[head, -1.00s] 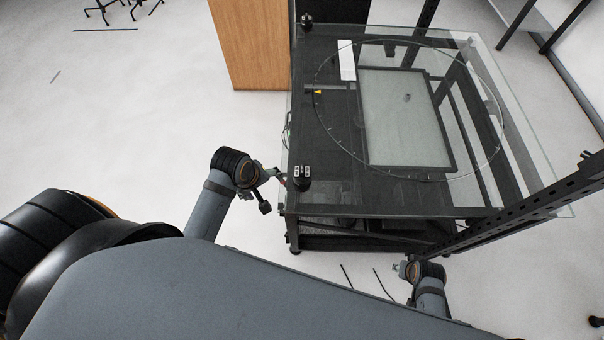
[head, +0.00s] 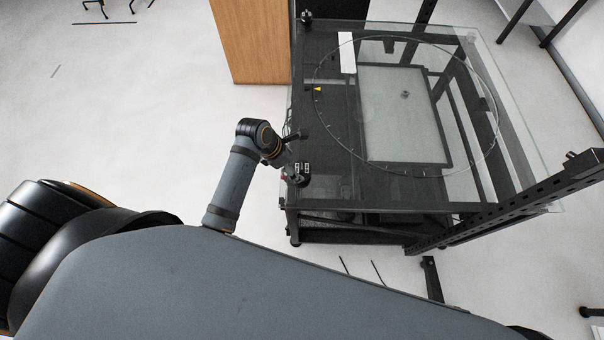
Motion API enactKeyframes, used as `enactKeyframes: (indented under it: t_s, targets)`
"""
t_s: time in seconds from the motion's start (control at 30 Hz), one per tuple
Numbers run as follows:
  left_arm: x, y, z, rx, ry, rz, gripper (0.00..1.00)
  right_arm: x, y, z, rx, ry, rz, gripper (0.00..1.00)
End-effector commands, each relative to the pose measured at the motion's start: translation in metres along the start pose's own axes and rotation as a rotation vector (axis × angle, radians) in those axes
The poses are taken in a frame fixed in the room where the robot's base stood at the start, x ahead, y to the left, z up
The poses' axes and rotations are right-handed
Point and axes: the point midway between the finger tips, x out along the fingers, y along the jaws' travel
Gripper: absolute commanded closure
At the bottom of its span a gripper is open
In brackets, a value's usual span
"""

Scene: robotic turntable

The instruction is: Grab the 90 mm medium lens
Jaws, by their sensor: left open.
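A small black cylindrical object (head: 300,176) with white marks, which looks like a lens, stands at the near left corner of the glass-topped turntable table (head: 335,185). A similar dark object (head: 306,19) stands at the far left corner. I cannot read a size on either one. My left gripper (head: 292,154) is open beside the near object, at the table's left edge, with its fingers spread. The near object partly overlaps the lower finger in view, and I cannot tell whether they touch. My right gripper is out of view.
A circular ring (head: 318,107) and a framed pale panel (head: 400,115) lie in the middle of the table. A white strip (head: 347,54) and a small yellow marker (head: 318,89) are nearby. A wooden cabinet (head: 248,40) stands behind. A black perforated beam (head: 520,205) crosses at right.

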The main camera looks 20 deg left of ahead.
Motion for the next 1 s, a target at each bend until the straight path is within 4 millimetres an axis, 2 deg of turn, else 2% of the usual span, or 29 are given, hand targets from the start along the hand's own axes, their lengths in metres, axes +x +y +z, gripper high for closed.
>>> enactKeyframes:
  t_s: [0.27, 0.4, 0.53, 0.8, 1.0]
  targets:
    - [0.013, -0.001, 0.003, 0.0, 0.0, -0.001, 0.18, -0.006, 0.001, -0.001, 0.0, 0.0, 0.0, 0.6]
    - [0.035, -0.004, 0.009, 0.0, 0.001, -0.003, 0.18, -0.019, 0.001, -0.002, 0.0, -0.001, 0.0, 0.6]
    - [0.055, -0.003, 0.008, 0.002, 0.001, -0.001, 0.18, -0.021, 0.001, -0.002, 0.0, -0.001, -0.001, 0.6]
    - [0.061, -0.002, 0.007, 0.002, 0.0, 0.001, 0.18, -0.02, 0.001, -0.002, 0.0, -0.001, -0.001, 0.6]
    - [0.061, -0.002, 0.007, 0.003, 0.0, 0.001, 0.43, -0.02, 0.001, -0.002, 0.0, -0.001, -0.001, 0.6]
